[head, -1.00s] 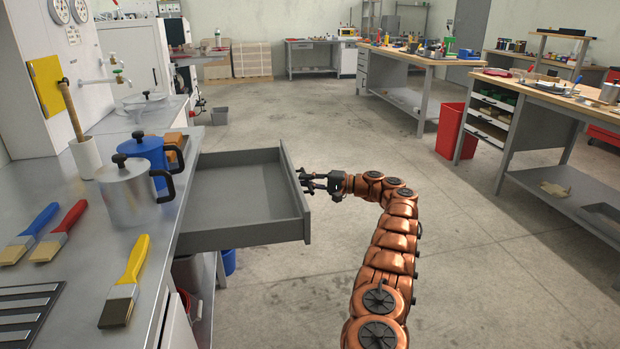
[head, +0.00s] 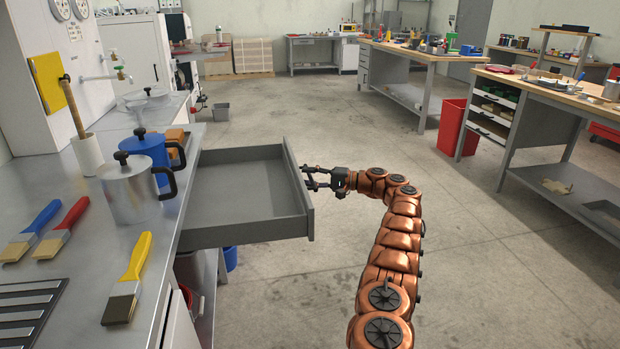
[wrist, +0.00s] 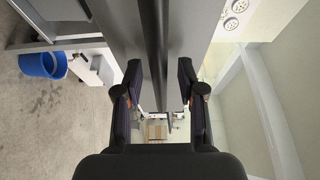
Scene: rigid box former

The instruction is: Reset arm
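My gripper (head: 312,178) is beside the front panel of a pulled-out grey drawer (head: 235,206) in the head view. In the wrist view my gripper (wrist: 160,85) has its two fingers apart, with the drawer's front edge (wrist: 153,40) running between and beyond them. The fingers do not appear closed on it; whether a fingertip touches the panel, I cannot tell. The drawer is empty and stands open from under the left counter. My copper arm reaches up from the lower right.
The metal counter (head: 95,255) on the left holds a silver pot (head: 130,192), a blue pot (head: 150,152) and several brushes. A red bin (head: 451,127) and workbenches stand to the right. The floor (head: 480,270) around my arm is clear.

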